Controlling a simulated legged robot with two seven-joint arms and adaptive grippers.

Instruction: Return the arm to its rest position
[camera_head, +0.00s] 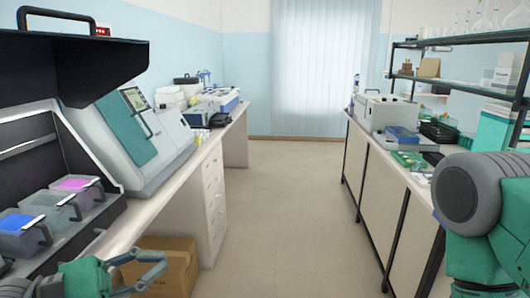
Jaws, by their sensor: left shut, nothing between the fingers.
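My left gripper (157,269) shows at the bottom left, low in front of the left bench and over a cardboard box on the floor.
On the left bench stand a staining station (25,140) with blue (22,222) and pink (75,184) containers, and a grey-teal machine (125,135). A cardboard box (180,268) lies below. The right bench (385,195) holds instruments. The floor (290,220) between is clear.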

